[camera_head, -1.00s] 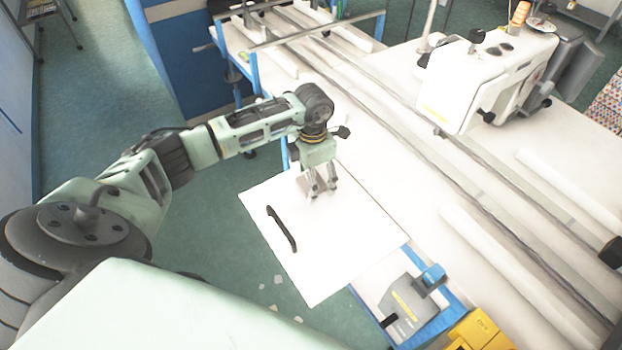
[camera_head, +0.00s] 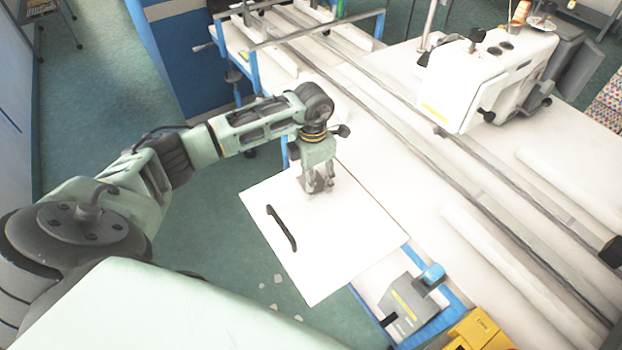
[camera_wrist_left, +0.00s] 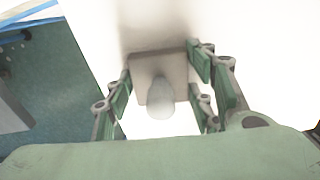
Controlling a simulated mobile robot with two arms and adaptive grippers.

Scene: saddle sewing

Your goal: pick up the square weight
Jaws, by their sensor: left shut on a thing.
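The square weight (camera_head: 318,184) is a small grey square plate at the top of the white board (camera_head: 345,232). In the left wrist view the weight (camera_wrist_left: 150,67) shows as a square plate with a rounded knob (camera_wrist_left: 160,98) facing the camera. My left gripper (camera_head: 319,187) points down over the board and is shut on the weight, with green fingers on its left and right sides in the left wrist view (camera_wrist_left: 163,80). I cannot tell whether the weight touches the board. My right gripper is not in view.
A black handle (camera_head: 281,228) lies on the board near its left edge. A grey and blue device (camera_head: 412,305) and a yellow box (camera_head: 482,332) are at the lower right. A white sewing machine (camera_head: 487,80) stands on the long white table (camera_head: 400,115).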

